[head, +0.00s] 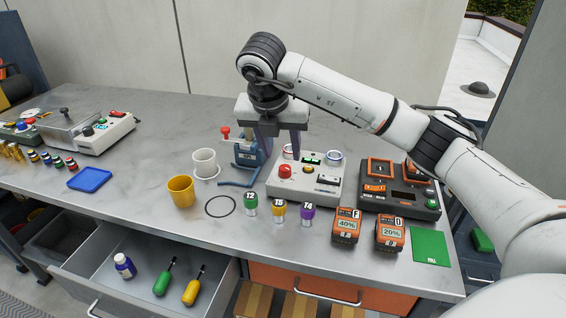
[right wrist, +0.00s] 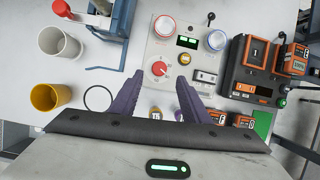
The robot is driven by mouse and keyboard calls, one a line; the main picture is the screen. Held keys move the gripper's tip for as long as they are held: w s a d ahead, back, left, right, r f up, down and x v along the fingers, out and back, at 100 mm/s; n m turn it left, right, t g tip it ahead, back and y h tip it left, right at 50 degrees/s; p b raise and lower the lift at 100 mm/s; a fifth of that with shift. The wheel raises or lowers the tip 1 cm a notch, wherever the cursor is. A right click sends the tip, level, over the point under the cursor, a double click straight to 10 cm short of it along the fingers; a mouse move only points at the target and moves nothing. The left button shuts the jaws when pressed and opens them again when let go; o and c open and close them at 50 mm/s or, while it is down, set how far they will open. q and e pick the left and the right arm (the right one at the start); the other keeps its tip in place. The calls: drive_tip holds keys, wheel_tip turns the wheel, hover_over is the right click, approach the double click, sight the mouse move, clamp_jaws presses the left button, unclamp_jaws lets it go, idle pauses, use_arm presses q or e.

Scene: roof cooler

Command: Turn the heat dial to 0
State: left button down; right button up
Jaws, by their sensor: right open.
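The light grey control box (head: 312,194) stands on the bench and also shows in the right wrist view (right wrist: 190,55). A red dial with a white pointer (right wrist: 160,69) is on its near left part; it shows in the head view too (head: 285,170). I cannot read its scale or where the pointer stands. My right gripper (head: 282,150) is open and points down above the box, its purple fingers apart. In the right wrist view the dial appears between the fingertips (right wrist: 158,78), with no clear contact. My left gripper is not in view.
A red-ringed gauge (right wrist: 164,25) and a blue-ringed one (right wrist: 217,40) sit at the box's back. A dark charger (head: 400,200) stands right; batteries (head: 346,226) and small jars (head: 278,211) stand in front. A yellow cup (head: 181,191) is left, above an open drawer (head: 140,284).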

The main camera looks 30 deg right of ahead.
sight(285, 168)
drive_tip(key=x, duration=0.6)
drive_tip(key=shift+w+f+p, duration=0.1)
drive_tip(key=shift+f+p, duration=0.15)
drive_tip(key=shift+p, duration=0.05)
drive_tip(key=shift+c, duration=0.2)
drive_tip(key=c, duration=1)
